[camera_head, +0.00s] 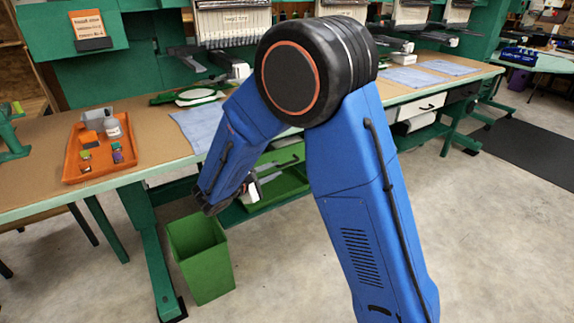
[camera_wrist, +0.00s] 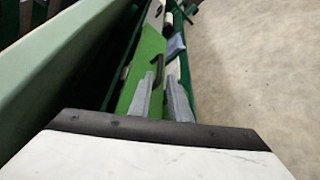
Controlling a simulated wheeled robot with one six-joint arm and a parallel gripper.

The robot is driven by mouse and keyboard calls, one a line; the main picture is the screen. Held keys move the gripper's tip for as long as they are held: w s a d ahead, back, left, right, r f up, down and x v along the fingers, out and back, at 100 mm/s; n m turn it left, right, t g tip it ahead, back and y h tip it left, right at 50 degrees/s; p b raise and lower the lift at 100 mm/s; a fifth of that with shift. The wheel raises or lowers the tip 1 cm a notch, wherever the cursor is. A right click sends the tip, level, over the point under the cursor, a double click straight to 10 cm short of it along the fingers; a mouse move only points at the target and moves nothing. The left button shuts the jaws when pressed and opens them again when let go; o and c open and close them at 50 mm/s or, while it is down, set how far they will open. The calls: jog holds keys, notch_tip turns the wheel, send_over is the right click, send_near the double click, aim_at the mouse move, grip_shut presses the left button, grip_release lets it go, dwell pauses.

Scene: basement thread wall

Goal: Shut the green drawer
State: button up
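The green drawer (camera_head: 284,155) hangs under the tabletop in the head view, with a dark handle on its front. My arm covers part of it, and I cannot tell exactly how far out it stands. In the wrist view, the green drawer front (camera_wrist: 150,48) lies ahead, with its black handle (camera_wrist: 158,72) just beyond my fingertips. My gripper (camera_wrist: 160,82) has two grey fingers with a narrow gap between them and nothing held. In the head view my gripper (camera_head: 254,189) is low in front of the bench, mostly hidden by my arm.
A green bin (camera_head: 202,262) stands on the floor just below my wrist. A lower green tray (camera_head: 282,188) sits beneath the drawer. The workbench (camera_head: 35,180) carries an orange tray (camera_head: 78,176) and a blue cloth (camera_head: 200,125). Open floor (camera_head: 490,220) lies to the right.

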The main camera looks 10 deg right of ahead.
aim_at(285, 165)
jog(key=x, duration=0.8)
grip_shut()
